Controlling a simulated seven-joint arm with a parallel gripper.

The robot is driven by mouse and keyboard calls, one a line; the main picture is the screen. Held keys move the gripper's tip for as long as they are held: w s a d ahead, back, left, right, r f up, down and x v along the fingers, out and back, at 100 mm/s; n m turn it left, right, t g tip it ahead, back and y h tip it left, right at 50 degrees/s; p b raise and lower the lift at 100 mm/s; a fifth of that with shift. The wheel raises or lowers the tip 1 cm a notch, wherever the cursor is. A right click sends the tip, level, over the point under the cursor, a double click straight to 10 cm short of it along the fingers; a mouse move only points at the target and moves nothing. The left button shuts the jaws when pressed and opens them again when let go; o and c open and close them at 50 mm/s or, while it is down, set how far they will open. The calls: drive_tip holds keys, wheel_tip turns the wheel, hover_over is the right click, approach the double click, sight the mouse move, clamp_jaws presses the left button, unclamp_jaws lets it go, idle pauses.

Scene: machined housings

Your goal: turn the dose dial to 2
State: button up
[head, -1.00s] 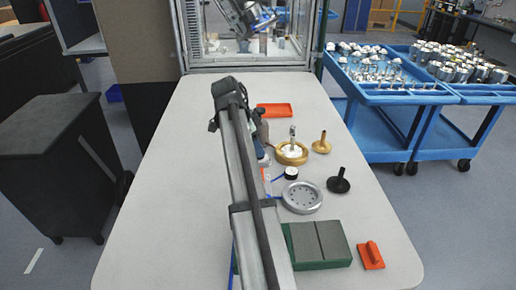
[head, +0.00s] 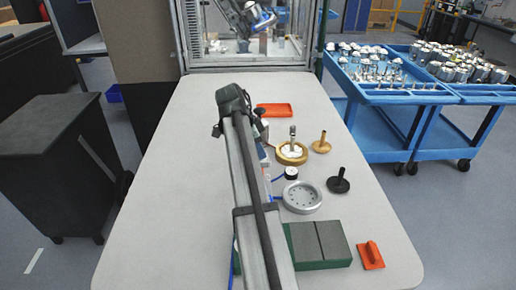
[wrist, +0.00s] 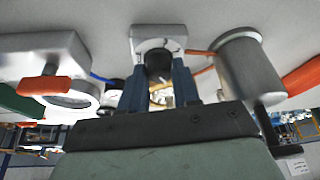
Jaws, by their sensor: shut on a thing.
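The dose dial appears in the wrist view as a black knob (wrist: 158,64) on a pale, square-faced block (wrist: 157,35). My gripper (wrist: 159,72) has its two blue fingers on either side of the knob and is shut on it. A small light mark shows at the knob's near edge. I cannot read any numbers or tell which setting the dial points to. In the head view my own arm covers the dial and most of the gripper.
In the wrist view a silver cylinder (wrist: 250,68) stands close right of the dial, with orange tubing nearby. In the head view a brass ring (head: 291,153), grey round housing (head: 301,197), black knob-topped part (head: 339,182) and green-grey block (head: 318,244) stand right of my arm. The table's left is clear.

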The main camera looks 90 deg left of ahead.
drive_tip(key=c, duration=0.3)
drive_tip(key=shift+n, duration=0.3)
drive_tip(key=n+y, duration=0.1)
drive_tip(key=n, duration=0.2)
drive_tip(key=shift+d+y, duration=0.15)
drive_tip(key=shift+y, duration=0.15)
drive_tip(key=n, duration=0.2)
drive_tip(key=n+g+y, duration=0.1)
drive_tip(key=n, duration=0.2)
drive_tip(key=shift+w+g, duration=0.15)
drive_tip(key=shift+g, duration=0.15)
drive_tip(key=n+g, duration=0.1)
drive_tip(key=n, duration=0.1)
drive_tip(key=n+y, duration=0.1)
drive_tip(key=n, duration=0.1)
drive_tip(key=shift+n+g, duration=0.3)
drive_tip(key=shift+g, duration=0.1)
drive_tip(key=shift+w+n+g, duration=0.1)
drive_tip(key=shift+n+g, duration=0.7)
drive_tip(key=shift+n, duration=1.4)
